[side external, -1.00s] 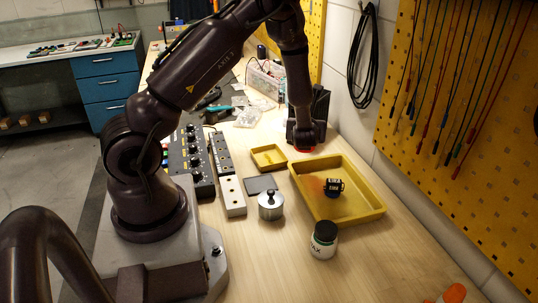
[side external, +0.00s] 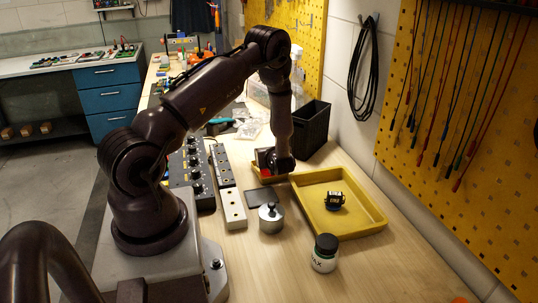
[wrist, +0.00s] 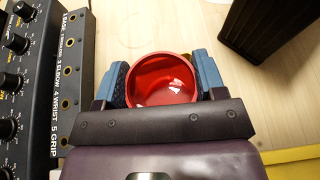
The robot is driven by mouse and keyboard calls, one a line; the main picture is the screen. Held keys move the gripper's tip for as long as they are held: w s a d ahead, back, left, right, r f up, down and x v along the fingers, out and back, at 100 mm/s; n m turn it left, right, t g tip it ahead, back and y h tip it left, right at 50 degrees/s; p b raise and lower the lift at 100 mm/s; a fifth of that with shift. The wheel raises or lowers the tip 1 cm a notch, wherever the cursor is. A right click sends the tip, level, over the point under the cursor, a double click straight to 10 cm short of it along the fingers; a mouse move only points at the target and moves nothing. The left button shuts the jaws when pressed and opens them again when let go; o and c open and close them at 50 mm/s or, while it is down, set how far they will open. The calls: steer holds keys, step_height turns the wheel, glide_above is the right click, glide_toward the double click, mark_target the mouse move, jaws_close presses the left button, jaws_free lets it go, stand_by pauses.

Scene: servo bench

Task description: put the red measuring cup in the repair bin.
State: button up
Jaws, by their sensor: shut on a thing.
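The red measuring cup (wrist: 162,82) is between the two blue-padded fingers of my gripper (wrist: 163,76) in the wrist view, its open mouth facing the camera. My gripper is shut on it. In the side view my gripper (side external: 275,163) is over the small yellow tray (side external: 256,178), and part of the red cup (side external: 263,157) shows at its left. A large yellow tray (side external: 360,229) lies to the right with a dark labelled block (side external: 334,201) in it. A tall black bin (side external: 313,130) stands behind. No bin label is readable, so I cannot tell which is the repair bin.
A lidded metal pot (side external: 270,219) and a dark-capped jar (side external: 324,254) stand in front of the trays. A dark flat pad (side external: 260,197) lies by the small tray. A black knob panel (side external: 193,175) and a pale strip (side external: 234,209) lie to the left.

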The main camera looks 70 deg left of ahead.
steer(key=shift+f, duration=0.35)
steer(key=o, duration=0.9)
steer(key=shift+r, duration=0.1)
